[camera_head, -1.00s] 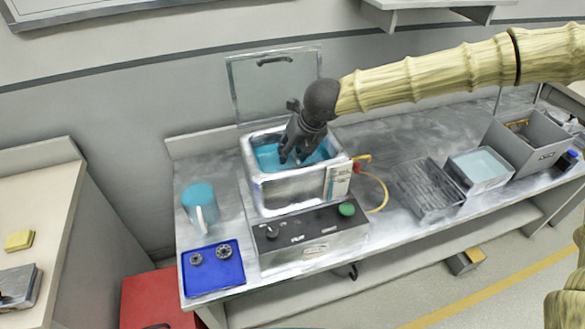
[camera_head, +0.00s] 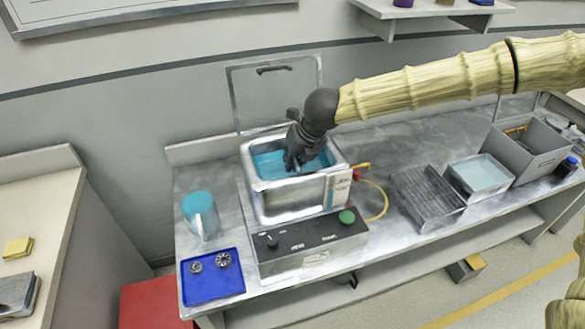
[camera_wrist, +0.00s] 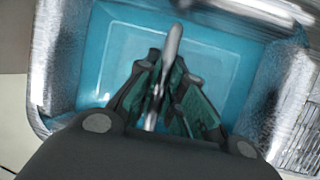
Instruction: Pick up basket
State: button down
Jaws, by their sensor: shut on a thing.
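My gripper (camera_head: 292,164) reaches down into the open silver tank with blue liquid on the bench. In the wrist view my gripper (camera_wrist: 160,100) is shut around a thin pale-grey bar (camera_wrist: 172,48), which looks like the basket's handle. The bar runs lengthwise between the dark fingers and sticks out past their tips. The basket's body cannot be made out clearly against the blue inside, and the fingers cover part of it.
The tank's metal rim (camera_head: 262,187) surrounds the gripper closely. Its clear lid (camera_head: 250,100) stands open behind.

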jog(key=shift+r, duration=0.1)
notch_tip(320, 180, up, 18)
jog(key=b, duration=0.2)
jog(key=shift+r, duration=0.15)
